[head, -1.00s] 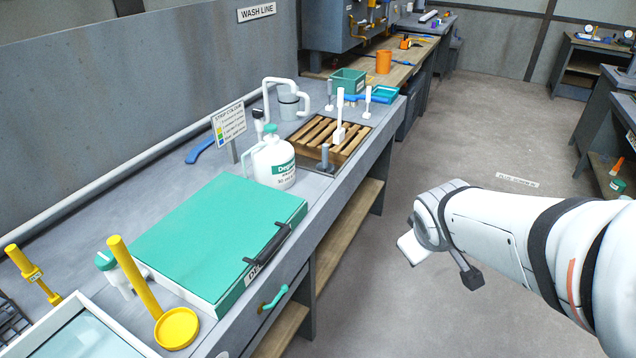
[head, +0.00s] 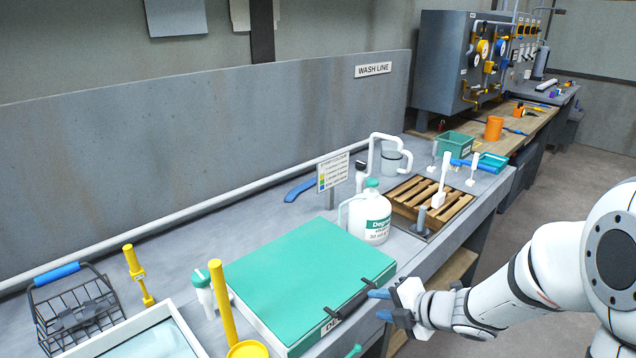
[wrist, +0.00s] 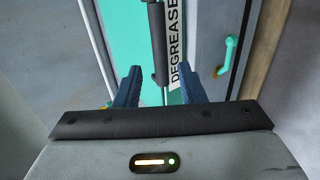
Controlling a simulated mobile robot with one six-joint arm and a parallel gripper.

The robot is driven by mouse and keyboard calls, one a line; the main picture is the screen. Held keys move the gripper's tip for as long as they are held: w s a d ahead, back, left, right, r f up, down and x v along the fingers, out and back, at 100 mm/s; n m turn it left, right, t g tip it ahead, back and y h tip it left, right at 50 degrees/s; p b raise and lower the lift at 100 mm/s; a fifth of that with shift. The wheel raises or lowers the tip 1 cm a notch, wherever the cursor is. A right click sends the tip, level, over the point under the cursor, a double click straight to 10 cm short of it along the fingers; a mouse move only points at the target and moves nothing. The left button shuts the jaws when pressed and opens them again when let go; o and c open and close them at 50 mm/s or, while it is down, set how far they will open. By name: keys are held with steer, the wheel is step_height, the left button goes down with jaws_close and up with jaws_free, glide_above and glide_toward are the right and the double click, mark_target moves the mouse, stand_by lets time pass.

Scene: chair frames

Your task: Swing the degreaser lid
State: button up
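The degreaser lid (head: 300,275) is a flat teal panel lying closed on a white-sided box on the grey bench. A dark bar handle (head: 360,293) runs along its front edge, beside a label that begins "DE". In the wrist view the handle (wrist: 157,45) stands between my finger lines, with the "DEGREASE" label (wrist: 176,45) just right of it. My gripper (head: 380,304) is at the lid's front edge, close to the handle. I cannot tell the exact gap to the handle.
A white degreaser jug (head: 370,222) stands behind the lid, near a wooden slatted rack (head: 440,205). A yellow post (head: 222,300) and a wire basket (head: 75,312) are to the left.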

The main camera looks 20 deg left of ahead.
mark_target(360, 302)
steer(key=b+x, duration=0.3)
steer(key=x, duration=0.4)
steer(key=shift+a+f+b, duration=0.15)
steer(key=shift+f+b, duration=0.2)
steer(key=shift+f, duration=0.05)
steer(key=shift+w+r, duration=0.1)
steer(key=shift+r, duration=0.1)
steer(key=shift+c, duration=0.6)
steer(key=shift+r, duration=0.1)
jaws_close()
steer(key=r+p, duration=0.5)
steer(key=a+r+p, duration=0.1)
steer(key=r+p, duration=0.1)
steer(key=r, duration=0.1)
steer(key=shift+w, duration=0.2)
steer(key=shift+r, duration=0.1)
steer(key=w+a+r+p, duration=0.1)
steer(key=a+r+p, duration=0.2)
steer(key=r+p, duration=0.4)
steer(key=shift+w+r, duration=0.15)
